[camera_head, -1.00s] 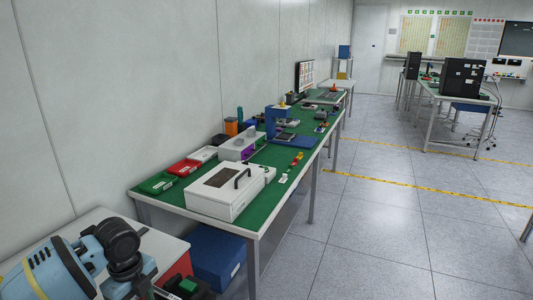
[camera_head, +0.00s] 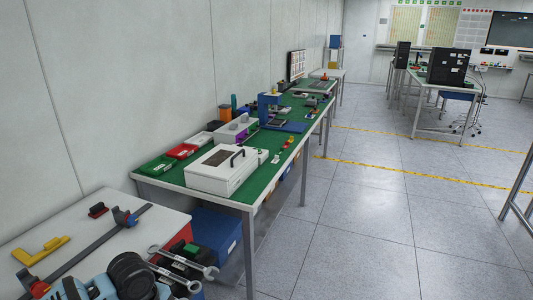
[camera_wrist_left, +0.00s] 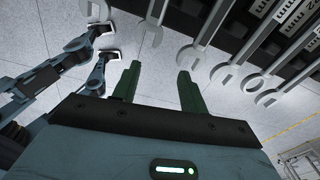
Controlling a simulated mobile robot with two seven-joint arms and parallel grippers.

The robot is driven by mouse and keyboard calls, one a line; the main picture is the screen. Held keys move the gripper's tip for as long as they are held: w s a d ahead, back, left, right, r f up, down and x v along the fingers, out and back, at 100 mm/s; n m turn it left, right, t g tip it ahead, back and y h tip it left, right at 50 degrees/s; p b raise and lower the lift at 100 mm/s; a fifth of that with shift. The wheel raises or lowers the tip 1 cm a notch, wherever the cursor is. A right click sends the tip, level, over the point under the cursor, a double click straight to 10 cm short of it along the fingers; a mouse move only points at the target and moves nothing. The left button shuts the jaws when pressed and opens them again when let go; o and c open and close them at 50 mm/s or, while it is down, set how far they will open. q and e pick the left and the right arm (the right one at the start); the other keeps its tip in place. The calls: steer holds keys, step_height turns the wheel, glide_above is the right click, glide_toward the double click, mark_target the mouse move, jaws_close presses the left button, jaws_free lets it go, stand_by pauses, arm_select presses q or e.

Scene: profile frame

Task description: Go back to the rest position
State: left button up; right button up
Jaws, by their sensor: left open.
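My left gripper (camera_wrist_left: 157,88) is open and empty in the left wrist view, its two green fingers apart above the pale floor. Silver wrenches (camera_wrist_left: 222,72) stick out of a black labelled rack (camera_wrist_left: 285,45), to the right of the fingers and apart from them in that picture. In the head view, parts of my left arm show at the bottom left, below the white table, but its fingertips cannot be made out with certainty. The wrenches also show there (camera_head: 185,262). My right gripper is not in view.
A white table (camera_head: 85,225) at the left holds a bar clamp (camera_head: 100,238) and a yellow tool (camera_head: 42,250). Behind it, a green-topped bench (camera_head: 270,172) carries a white box (camera_head: 222,170) and several trays. Open floor (camera_head: 370,215) lies to the right.

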arm_select(q)
steer(key=s+d+f+n+t+h, duration=0.1)
steer(key=s+d+f+n, duration=0.3)
steer(key=s, duration=0.4)
steer(key=s+d+f+n+h, duration=0.1)
steer(key=s+d+f+n, duration=0.3)
steer(key=s, duration=0.4)
steer(key=s+a+r+n+y, duration=0.1)
steer(key=s+a+n, duration=0.3)
steer(key=s+n, duration=0.3)
steer(key=s+a+n+y, duration=0.1)
steer(key=s+a+n, duration=0.25)
steer(key=s, duration=0.55)
steer(key=w+d+f+t+h, duration=0.1)
steer(key=w+d+f+t, duration=0.2)
steer(key=w+f+t, duration=0.3)
steer(key=shift+w+d+f+t, duration=0.3)
steer(key=shift+f+t, duration=0.6)
steer(key=shift+f, duration=0.7)
steer(key=shift+n, duration=0.25)
